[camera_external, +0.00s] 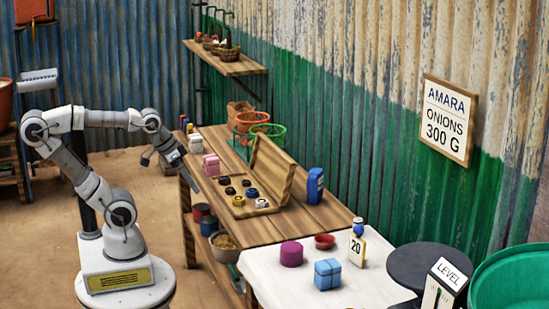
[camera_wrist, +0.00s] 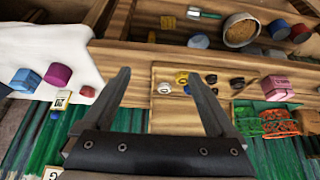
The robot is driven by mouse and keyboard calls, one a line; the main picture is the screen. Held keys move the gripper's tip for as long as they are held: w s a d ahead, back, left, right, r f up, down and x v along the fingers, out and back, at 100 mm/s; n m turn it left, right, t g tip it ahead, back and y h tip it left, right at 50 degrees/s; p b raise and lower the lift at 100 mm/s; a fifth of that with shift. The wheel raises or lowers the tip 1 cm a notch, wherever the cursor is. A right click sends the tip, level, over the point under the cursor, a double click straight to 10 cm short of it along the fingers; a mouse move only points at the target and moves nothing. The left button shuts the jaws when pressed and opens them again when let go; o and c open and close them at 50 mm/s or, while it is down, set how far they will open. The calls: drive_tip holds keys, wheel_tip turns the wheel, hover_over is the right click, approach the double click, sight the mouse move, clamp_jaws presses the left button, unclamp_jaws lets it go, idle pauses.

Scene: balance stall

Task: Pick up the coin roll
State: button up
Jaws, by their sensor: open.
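I cannot tell for sure which object is the coin roll. A magenta cylinder (camera_external: 291,253) and a blue block (camera_external: 327,274) stand on the white cloth; they also show at the left of the wrist view as the cylinder (camera_wrist: 58,75) and block (camera_wrist: 25,80). A pink block (camera_external: 211,165) stands at the far end of the wooden table and shows in the wrist view (camera_wrist: 275,87). My gripper (camera_wrist: 157,74) is open, with nothing between its fingers. In the external view it hangs beside the table's far left end, apart from these objects.
An open wooden case (camera_external: 239,208) with several small weights sits on the table (camera_external: 313,219), its lid raised. Behind it are a blue container (camera_external: 315,185) and a green basket (camera_external: 268,133). A red dish (camera_external: 325,241) and a "20" card (camera_external: 357,250) stand on the cloth.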

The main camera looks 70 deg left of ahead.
drive_tip(key=c, duration=0.3)
